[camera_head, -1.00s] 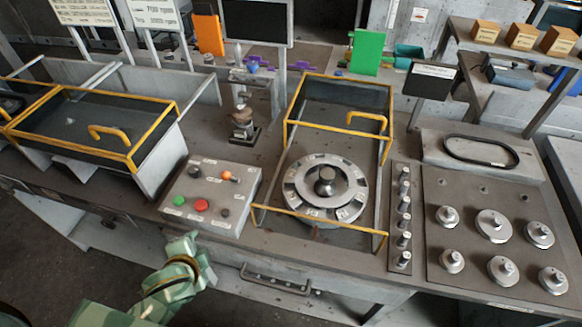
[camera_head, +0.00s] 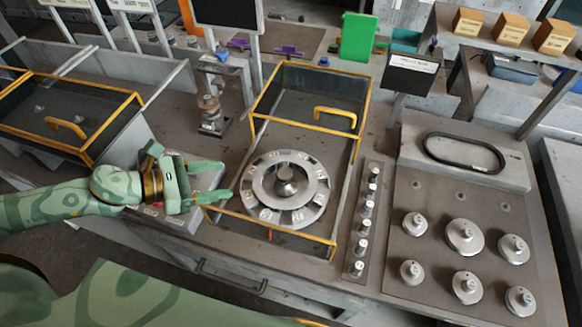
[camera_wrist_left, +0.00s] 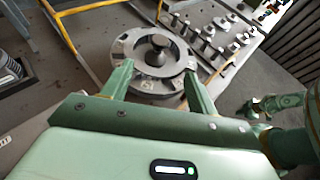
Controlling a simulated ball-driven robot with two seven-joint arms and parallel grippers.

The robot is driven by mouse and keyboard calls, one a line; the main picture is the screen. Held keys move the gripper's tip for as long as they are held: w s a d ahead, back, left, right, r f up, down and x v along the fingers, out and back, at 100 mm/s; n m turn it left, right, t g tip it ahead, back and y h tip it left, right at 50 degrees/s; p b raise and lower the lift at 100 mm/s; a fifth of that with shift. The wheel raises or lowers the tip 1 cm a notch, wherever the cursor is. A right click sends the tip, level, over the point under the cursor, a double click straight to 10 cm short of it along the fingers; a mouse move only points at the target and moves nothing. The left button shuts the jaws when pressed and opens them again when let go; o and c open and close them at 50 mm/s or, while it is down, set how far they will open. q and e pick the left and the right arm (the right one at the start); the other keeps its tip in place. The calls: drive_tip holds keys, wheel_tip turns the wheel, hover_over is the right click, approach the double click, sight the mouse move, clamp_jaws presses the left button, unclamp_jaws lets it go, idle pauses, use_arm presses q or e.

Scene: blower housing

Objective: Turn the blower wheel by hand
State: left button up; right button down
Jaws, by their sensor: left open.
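The blower wheel (camera_head: 268,208) is a flat metal disc with pale labels around its ring and a dark raised hub (camera_head: 286,182) in the middle. It sits in the open front of the yellow-edged housing (camera_head: 333,128). My left gripper (camera_head: 224,181) is open and empty, just left of the wheel, with its fingers pointing at it. In the left wrist view the wheel (camera_wrist_left: 150,84) lies ahead of the open fingers, and the hub (camera_wrist_left: 158,48) shows beyond the gap between them. I cannot tell whether the fingers touch the wheel.
A control box (camera_head: 182,215) lies partly hidden under my left gripper. A strip of knobs (camera_head: 366,210) runs along the housing's right side. Several metal pulleys (camera_head: 465,236) stand on a panel further right. A second yellow-edged housing (camera_head: 60,112) is at the left.

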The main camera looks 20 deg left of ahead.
use_arm(q)
drive_tip(key=p, duration=0.2)
approach(284, 174)
drive_tip(key=shift+w+r, duration=0.2)
drive_tip(key=p+x, duration=0.1)
drive_tip(key=x, duration=0.7)
drive_tip(key=shift+w+d+f, duration=0.1)
drive_tip(key=shift+d+f, duration=0.1)
drive_tip(key=shift+f, duration=0.15)
use_arm(e)
drive_tip(key=r, duration=0.3)
drive_tip(key=shift+s+a, duration=0.1)
drive_tip(key=shift+a, duration=0.25)
